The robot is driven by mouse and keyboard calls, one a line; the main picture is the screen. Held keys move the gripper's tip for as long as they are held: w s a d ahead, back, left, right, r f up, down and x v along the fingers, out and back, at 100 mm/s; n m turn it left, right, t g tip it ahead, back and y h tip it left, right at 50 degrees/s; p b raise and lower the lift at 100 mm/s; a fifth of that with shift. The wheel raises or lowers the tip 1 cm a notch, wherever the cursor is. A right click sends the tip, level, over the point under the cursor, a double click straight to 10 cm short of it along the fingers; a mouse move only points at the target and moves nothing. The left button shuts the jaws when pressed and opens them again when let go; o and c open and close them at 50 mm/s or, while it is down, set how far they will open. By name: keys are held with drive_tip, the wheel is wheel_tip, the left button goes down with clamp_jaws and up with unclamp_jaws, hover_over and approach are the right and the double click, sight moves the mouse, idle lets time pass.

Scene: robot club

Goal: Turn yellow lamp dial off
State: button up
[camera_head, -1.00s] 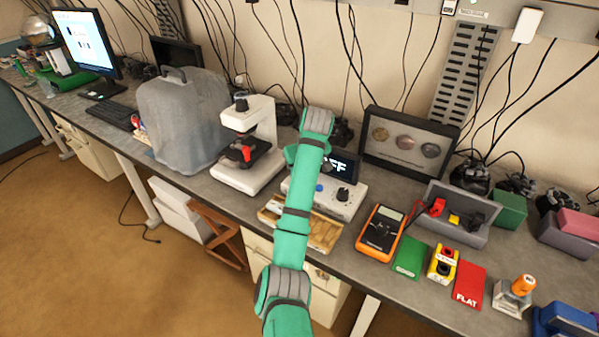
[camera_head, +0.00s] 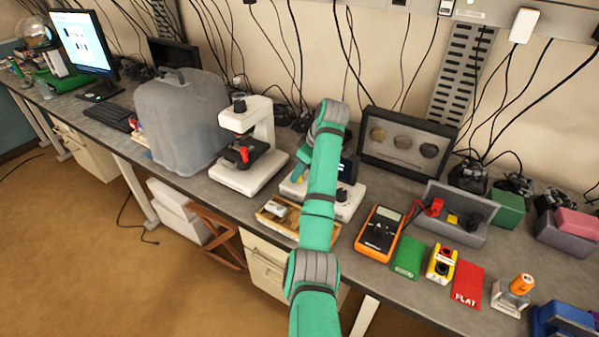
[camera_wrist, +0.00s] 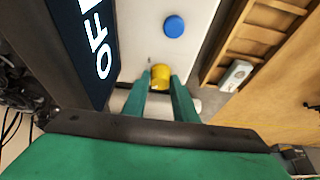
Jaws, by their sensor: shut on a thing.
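The yellow lamp dial (camera_wrist: 161,76) stands on a white control box (camera_wrist: 140,30) in the wrist view. My gripper (camera_wrist: 160,88) is shut on the dial, with one green finger on each side of it. A blue knob (camera_wrist: 173,26) sits on the same box, beyond the dial. A dark display (camera_wrist: 80,45) beside it shows the letters "OF", the rest cut off or hidden. In the head view the box (camera_head: 347,203) is partly hidden behind my arm, and a bit of yellow (camera_head: 299,177) shows left of the arm.
A microscope (camera_head: 247,145) stands left of the box. A wooden tray (camera_head: 272,222) lies in front, with a small pale object (camera_wrist: 236,75) in it. An orange multimeter (camera_head: 380,232) lies to the right. A framed display (camera_head: 408,143) stands behind.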

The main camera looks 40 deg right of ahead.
drive_tip(key=shift+s+d+f, duration=0.1)
idle(0.3)
drive_tip(key=o, duration=1)
drive_tip(key=shift+o, duration=0.2)
drive_tip(key=v, duration=0.3)
drive_tip(key=shift+d+r, duration=0.25)
drive_tip(key=shift+r, duration=0.75)
drive_tip(key=shift+s+r, duration=0.15)
drive_tip(key=shift+s, duration=0.2)
drive_tip(key=shift+v, duration=2.7)
drive_tip(key=shift+a, duration=0.1)
